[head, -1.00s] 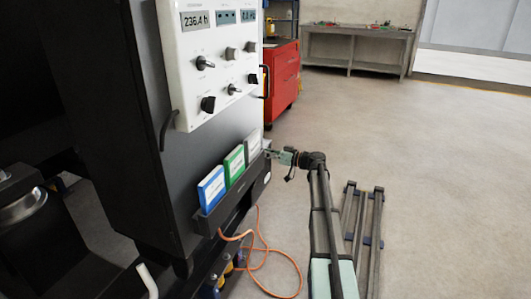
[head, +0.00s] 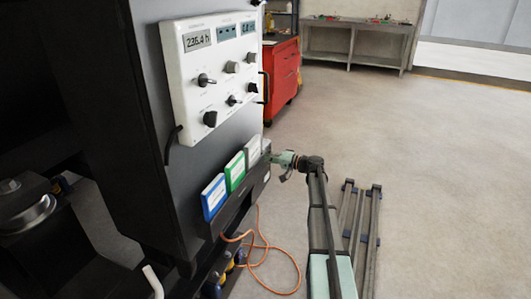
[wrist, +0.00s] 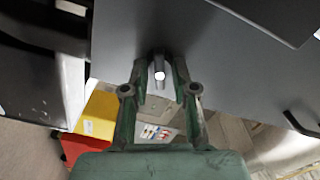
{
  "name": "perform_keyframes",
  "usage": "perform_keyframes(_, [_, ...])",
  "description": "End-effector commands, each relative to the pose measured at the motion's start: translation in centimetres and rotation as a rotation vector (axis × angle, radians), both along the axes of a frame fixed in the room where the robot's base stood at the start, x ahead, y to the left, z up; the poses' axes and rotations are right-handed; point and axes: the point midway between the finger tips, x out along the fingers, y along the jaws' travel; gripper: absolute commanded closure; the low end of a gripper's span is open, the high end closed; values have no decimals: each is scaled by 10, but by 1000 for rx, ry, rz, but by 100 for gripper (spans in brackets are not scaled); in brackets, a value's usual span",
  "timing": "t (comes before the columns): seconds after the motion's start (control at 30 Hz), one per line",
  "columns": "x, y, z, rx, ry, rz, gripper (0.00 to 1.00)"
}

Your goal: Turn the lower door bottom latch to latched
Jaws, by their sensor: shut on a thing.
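In the wrist view a small dark latch (wrist: 158,65) with a bright round spot stands out from a grey panel face (wrist: 215,70). My gripper (wrist: 159,74) has its two green-grey fingers on either side of the latch and is shut on it. In the head view my gripper (head: 284,159) is low at the right edge of the dark grey cabinet panel (head: 185,185), beside the document rack. Its fingertips and the latch are hidden or too small to make out there.
A white control box (head: 215,75) with knobs and displays sits above the rack (head: 240,205) of binders. An orange cable (head: 275,248) loops on the floor. A red cabinet (head: 284,75) and a workbench (head: 355,42) stand behind. Open floor (head: 440,170) lies to the right.

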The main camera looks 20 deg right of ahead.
Motion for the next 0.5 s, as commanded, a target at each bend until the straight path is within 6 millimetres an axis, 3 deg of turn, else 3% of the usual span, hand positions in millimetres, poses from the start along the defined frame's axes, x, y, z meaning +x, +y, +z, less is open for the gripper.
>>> perform_keyframes(0.5, [2,1,1,256,242,1,100])
